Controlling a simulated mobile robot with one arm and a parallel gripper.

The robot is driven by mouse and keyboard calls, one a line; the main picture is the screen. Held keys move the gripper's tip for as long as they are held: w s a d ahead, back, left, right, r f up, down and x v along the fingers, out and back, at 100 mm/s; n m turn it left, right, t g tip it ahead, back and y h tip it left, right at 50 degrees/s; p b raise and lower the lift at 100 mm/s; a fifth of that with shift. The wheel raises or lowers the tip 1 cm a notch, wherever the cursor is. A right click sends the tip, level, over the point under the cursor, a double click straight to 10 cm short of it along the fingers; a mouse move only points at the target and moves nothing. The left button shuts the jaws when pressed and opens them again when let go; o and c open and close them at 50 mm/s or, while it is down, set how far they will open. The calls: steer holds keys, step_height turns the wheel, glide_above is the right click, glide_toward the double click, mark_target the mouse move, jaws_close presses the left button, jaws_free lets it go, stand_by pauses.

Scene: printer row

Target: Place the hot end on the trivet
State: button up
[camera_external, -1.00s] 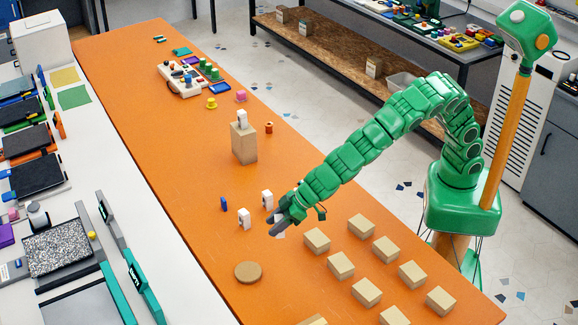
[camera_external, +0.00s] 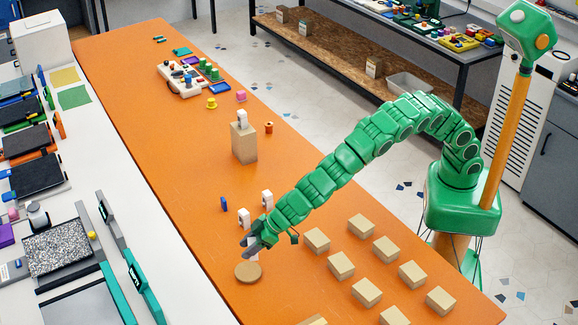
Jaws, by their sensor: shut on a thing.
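The trivet (camera_external: 247,274) is a round, flat tan disc on the orange table. My gripper (camera_external: 253,247) is shut on a small light-grey piece, the hot end (camera_external: 253,257), partly hidden by the fingers. The hot end is at the trivet's upper edge in the picture, over or on the disc. I cannot tell whether it touches the disc.
Two small white pieces (camera_external: 244,217) and a blue piece (camera_external: 224,203) stand just behind my gripper. Several tan blocks (camera_external: 341,264) stand in rows to the right. A taller tan block (camera_external: 244,145) with a white piece on top stands farther back.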

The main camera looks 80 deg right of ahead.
steer(key=shift+s+x, duration=0.2)
steer(key=shift+x, duration=1.45)
steer(key=shift+a+f, duration=0.2)
steer(key=shift+f, duration=1.5)
steer(key=shift+w+f, duration=0.1)
steer(key=shift+f, duration=0.1)
steer(key=o, duration=1.1)
steer(key=shift+r, duration=0.15)
steer(key=shift+v, duration=1.8)
steer(key=shift+s+d+r, duration=0.2)
steer(key=shift+s+r, duration=0.25)
steer(key=shift+v, duration=3.65)
